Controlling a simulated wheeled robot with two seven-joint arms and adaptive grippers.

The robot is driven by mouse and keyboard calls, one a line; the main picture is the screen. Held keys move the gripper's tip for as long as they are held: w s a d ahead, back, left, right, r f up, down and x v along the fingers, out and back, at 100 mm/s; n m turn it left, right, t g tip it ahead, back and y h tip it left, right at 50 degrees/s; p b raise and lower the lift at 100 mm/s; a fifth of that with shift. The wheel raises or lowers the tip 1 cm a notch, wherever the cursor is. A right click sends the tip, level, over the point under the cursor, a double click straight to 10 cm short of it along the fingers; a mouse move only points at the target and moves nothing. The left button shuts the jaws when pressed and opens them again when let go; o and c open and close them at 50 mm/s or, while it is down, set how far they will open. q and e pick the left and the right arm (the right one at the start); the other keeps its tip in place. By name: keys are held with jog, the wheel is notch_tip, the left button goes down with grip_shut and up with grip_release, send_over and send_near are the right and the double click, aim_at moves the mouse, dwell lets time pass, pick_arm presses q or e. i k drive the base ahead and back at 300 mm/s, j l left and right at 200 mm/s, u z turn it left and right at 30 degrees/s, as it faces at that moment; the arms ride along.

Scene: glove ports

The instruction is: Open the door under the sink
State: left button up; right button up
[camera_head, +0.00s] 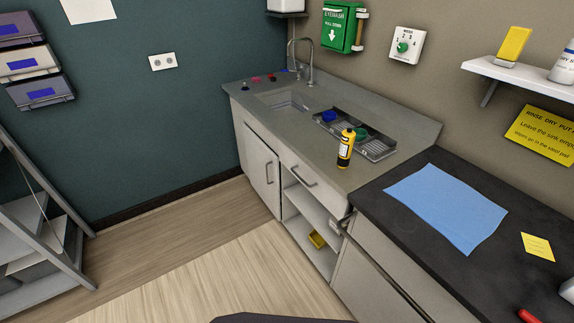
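The door under the sink (258,163) is a pale grey panel at the front left of the sink cabinet, left of the picture's middle. It looks shut, flush with the cabinet front. Neither of my grippers is in view.
Right of the door are a drawer (304,180) and open shelves with a yellow item (317,240). A metal rack (62,222) is at left. The wooden floor (190,245) before the door is clear.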

aim_at(263, 163)
jog(key=i+j+z, duration=0.65)
jog(key=j, duration=0.15)
jog(key=i+j+z, duration=0.2)
jog(key=j+z, duration=0.15)
jog(key=j, duration=0.1)
